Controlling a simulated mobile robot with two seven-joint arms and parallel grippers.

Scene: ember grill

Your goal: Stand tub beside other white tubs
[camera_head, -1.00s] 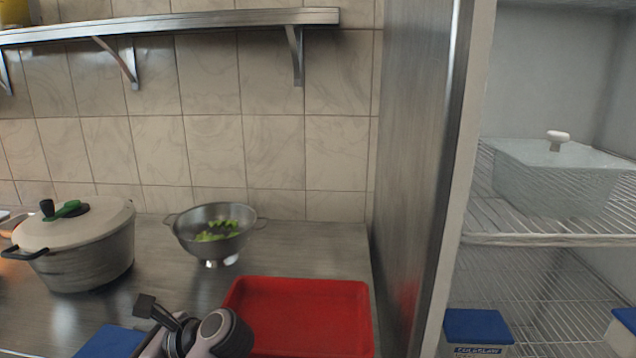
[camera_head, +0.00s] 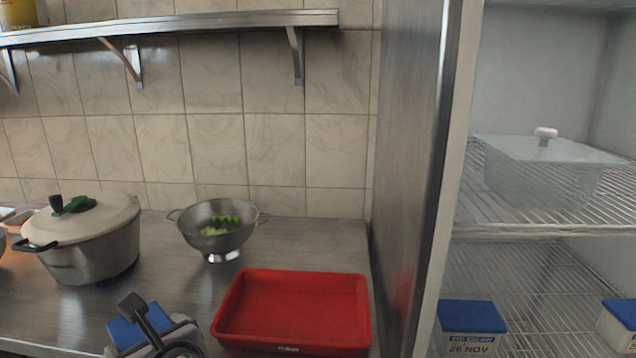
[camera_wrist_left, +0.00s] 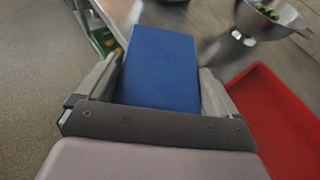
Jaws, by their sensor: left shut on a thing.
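My left gripper (camera_wrist_left: 158,82) is shut on a tub with a flat blue lid (camera_wrist_left: 160,62), one finger on each side of it. In the head view the held tub (camera_head: 140,326) is low at the left, in front of the counter items; my wrist partly covers it. The tub's body is mostly hidden below the lid. Two other white tubs with blue lids stand on the lower wire shelf of the open fridge: one near its left side (camera_head: 469,343), with a label reading 26 NOV, and one at the right picture edge (camera_head: 615,330). My right gripper is not in view.
A red tray (camera_head: 292,305) lies on the counter, right of the held tub. A colander (camera_head: 219,236) and a lidded pot (camera_head: 92,258) stand behind. The fridge side wall (camera_head: 413,180) separates counter and shelves. A glass dish (camera_head: 545,172) occupies the upper shelf. Bare wire shows between the tubs.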

